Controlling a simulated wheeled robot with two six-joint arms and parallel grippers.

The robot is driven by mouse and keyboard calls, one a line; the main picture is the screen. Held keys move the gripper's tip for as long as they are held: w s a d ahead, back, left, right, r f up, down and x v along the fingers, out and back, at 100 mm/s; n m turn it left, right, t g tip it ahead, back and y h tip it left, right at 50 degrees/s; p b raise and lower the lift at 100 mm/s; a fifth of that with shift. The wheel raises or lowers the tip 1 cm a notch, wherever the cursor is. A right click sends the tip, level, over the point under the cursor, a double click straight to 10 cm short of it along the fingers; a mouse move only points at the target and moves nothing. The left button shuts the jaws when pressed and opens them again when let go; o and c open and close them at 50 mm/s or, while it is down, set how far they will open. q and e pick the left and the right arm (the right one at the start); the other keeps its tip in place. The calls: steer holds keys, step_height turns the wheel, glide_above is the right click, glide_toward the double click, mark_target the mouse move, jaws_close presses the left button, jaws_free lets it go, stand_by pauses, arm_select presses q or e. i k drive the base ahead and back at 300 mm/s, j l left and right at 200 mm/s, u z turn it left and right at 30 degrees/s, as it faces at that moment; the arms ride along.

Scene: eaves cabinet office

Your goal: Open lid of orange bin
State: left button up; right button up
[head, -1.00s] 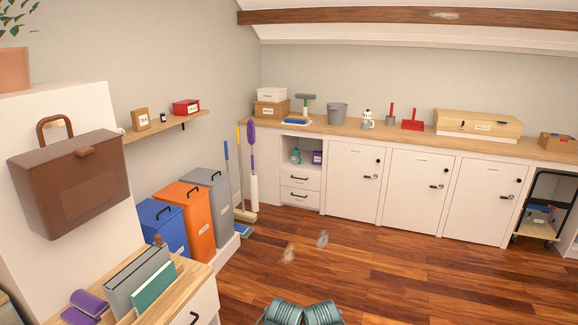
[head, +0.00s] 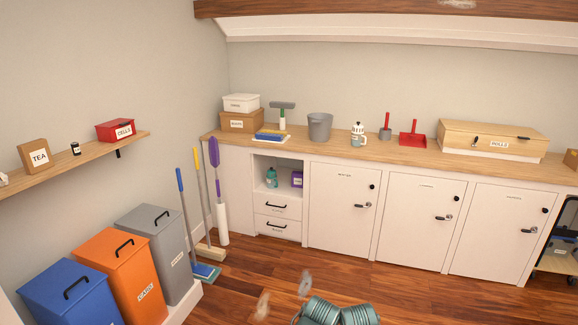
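The orange bin (head: 132,280) stands at the lower left in the head view, between a blue bin (head: 70,295) and a grey bin (head: 160,245). Its sloping orange lid (head: 100,252) is closed, with a black handle (head: 124,247) on top. A white label with writing is on its front. The bin's bottom is cut off by the frame edge. Neither of my grippers is in view, and nothing touches the bin.
A wall shelf (head: 85,158) with a tea box and a red box hangs above the bins. Mops and brooms (head: 198,205) lean right of the grey bin. A counter (head: 380,152) over white cabinets lines the back.

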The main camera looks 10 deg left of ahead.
mark_target(111, 247)
steer(key=i+u, duration=0.4)
steer(key=i, duration=0.2)
steer(key=i+l+u, duration=0.2)
steer(key=i+u, duration=0.2)
steer(key=i, duration=0.25)
steer(key=i+j+u, duration=0.1)
steer(key=i+u, duration=0.6)
steer(key=u, duration=0.25)
steer(key=i+l+u, duration=0.2)
steer(key=u, duration=0.25)
steer(key=i, duration=0.1)
